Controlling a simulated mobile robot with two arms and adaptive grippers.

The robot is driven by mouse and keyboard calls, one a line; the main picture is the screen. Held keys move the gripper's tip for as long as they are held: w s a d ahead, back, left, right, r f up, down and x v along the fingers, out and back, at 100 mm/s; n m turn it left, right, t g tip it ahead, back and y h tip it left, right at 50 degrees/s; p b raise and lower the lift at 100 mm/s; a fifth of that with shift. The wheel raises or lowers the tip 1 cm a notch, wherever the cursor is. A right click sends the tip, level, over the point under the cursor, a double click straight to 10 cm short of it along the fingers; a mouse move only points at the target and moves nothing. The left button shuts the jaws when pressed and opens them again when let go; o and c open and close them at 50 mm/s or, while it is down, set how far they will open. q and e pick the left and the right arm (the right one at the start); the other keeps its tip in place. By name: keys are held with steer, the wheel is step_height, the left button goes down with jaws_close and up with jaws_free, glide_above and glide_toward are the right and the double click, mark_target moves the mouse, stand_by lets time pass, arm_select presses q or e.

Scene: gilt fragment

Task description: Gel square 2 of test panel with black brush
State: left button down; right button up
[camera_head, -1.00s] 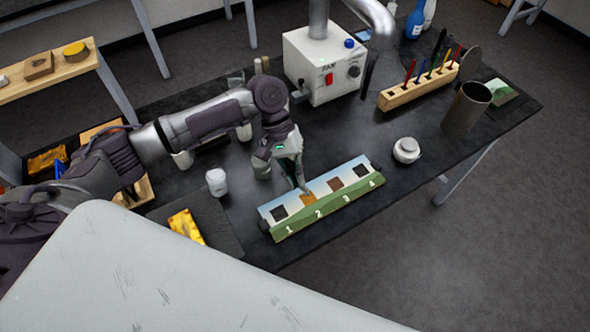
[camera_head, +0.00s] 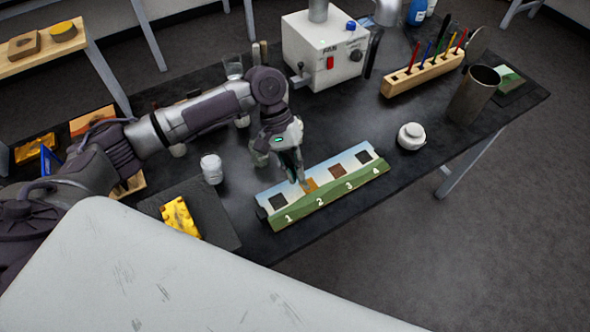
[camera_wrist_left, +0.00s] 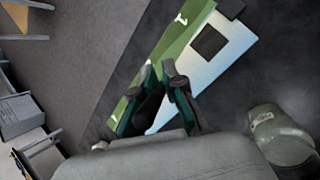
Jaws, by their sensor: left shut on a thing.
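The test panel (camera_head: 325,191) lies on the black table, with four numbered squares on a pale blue and green face. Square 2 (camera_head: 312,185) is orange-brown, square 3 (camera_head: 338,171) is brown, and squares 1 (camera_head: 278,201) and 4 (camera_head: 364,157) are dark. My left gripper (camera_head: 297,168) is shut and points down at square 2's left edge. What it holds is mostly hidden; I cannot tell whether its tip touches the panel. In the left wrist view, the gripper (camera_wrist_left: 158,78) covers square 2, while square 1 (camera_wrist_left: 209,42) shows. My right gripper is out of view.
A wooden rack (camera_head: 425,75) holds several coloured brushes. A white jar (camera_head: 411,136) stands right of the panel and a white cup (camera_head: 211,168) left of it. A yellow gilt piece (camera_head: 180,216) lies on a dark pad (camera_head: 220,222). A white box (camera_head: 322,50) stands behind.

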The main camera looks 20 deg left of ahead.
arm_select(q)
steer(key=shift+f, duration=0.3)
stand_by(0.6)
steer(key=shift+f, duration=0.15)
steer(key=shift+w+d, duration=0.1)
steer(key=shift+w, duration=0.05)
stand_by(0.3)
